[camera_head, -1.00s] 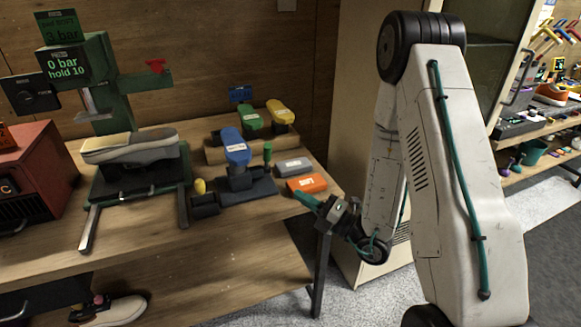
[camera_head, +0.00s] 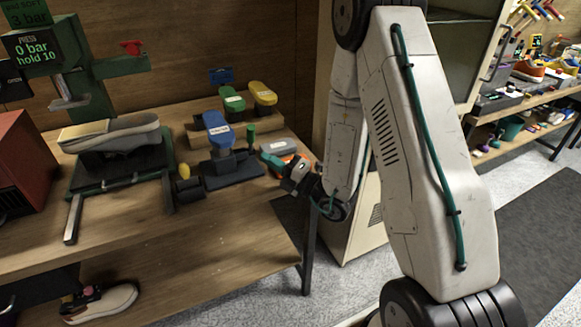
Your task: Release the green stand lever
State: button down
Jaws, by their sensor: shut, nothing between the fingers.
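A green upright lever (camera_head: 250,134) stands at the right end of a dark stand (camera_head: 232,172) on the workbench. A blue shoe form (camera_head: 217,131) sits on top of this stand. The lever stands upright. My gripper (camera_head: 267,159) comes in from the right, low over the bench, with its teal fingertips just below and right of the lever in the picture. The fingers are shut and look empty. A small gap shows between the fingertips and the lever, though depth is hard to judge.
A yellow knob (camera_head: 184,172) is at the stand's left. Green (camera_head: 232,99) and yellow (camera_head: 263,94) forms stand behind. A press holding a sole (camera_head: 110,133) is left.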

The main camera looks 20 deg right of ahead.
aim_at(251, 139)
jog(key=w, duration=0.2)
jog(key=w+r, duration=0.2)
jog(key=w, duration=0.1)
jog(key=shift+w+a, duration=0.3)
